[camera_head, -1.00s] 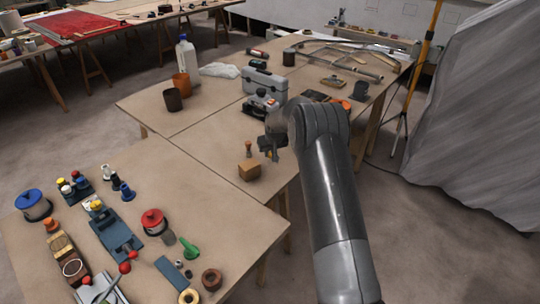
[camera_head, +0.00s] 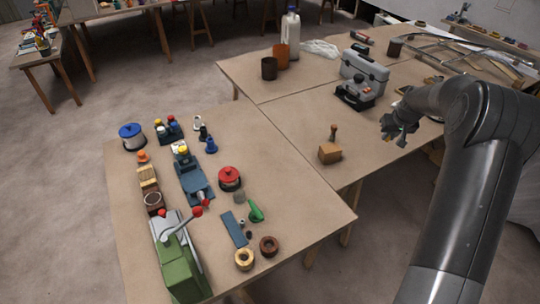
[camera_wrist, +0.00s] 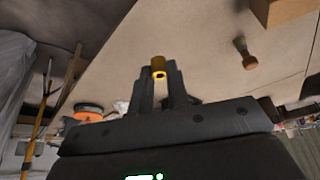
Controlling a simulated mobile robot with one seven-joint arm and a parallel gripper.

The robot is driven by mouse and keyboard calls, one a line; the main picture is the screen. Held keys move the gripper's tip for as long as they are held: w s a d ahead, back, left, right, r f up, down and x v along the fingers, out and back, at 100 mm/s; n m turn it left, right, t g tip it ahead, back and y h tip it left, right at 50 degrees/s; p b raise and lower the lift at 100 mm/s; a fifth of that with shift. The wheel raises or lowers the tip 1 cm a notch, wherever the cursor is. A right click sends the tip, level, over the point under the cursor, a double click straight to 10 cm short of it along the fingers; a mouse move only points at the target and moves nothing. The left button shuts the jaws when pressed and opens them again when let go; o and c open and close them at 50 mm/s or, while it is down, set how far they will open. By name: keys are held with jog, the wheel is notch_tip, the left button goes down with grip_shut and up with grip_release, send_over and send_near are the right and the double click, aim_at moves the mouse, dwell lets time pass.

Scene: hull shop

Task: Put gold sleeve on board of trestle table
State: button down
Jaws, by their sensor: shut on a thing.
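My gripper (camera_head: 398,132) is shut on the gold sleeve (camera_wrist: 158,64), a small yellow-gold ring held between the fingertips in the wrist view. In the head view the sleeve is too small to make out. My gripper hangs over the right part of the farther trestle table (camera_head: 290,108), right of a wooden block. The nearer trestle table (camera_head: 300,215) stands at the lower left, away from my gripper, with a bare strip along its right side.
The farther table bears a wooden block (camera_head: 329,153), a brown peg (camera_head: 333,132), a grey toolbox (camera_head: 364,70) and cups. The nearer table bears a green press (camera_head: 180,272), a red-lidded pot (camera_head: 229,178), a green funnel (camera_head: 255,212) and two rings (camera_head: 244,259).

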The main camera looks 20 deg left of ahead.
jog(key=s+a+n+y, duration=0.2)
jog(key=s+a+n, duration=0.25)
jog(key=a, duration=0.75)
jog(key=n+g+y, duration=0.1)
jog(key=n+g, duration=0.4)
jog(key=n, duration=0.7)
send_over(221, 210)
jog(key=d, duration=0.3)
notch_tip(221, 210, down, 6)
jog(key=shift+w+a+f, duration=0.1)
jog(key=shift+w+a, duration=0.05)
jog(key=shift+a+f, duration=0.25)
jog(key=shift+a, duration=0.25)
jog(key=shift+f, duration=2.05)
jog(key=shift+y, duration=0.3)
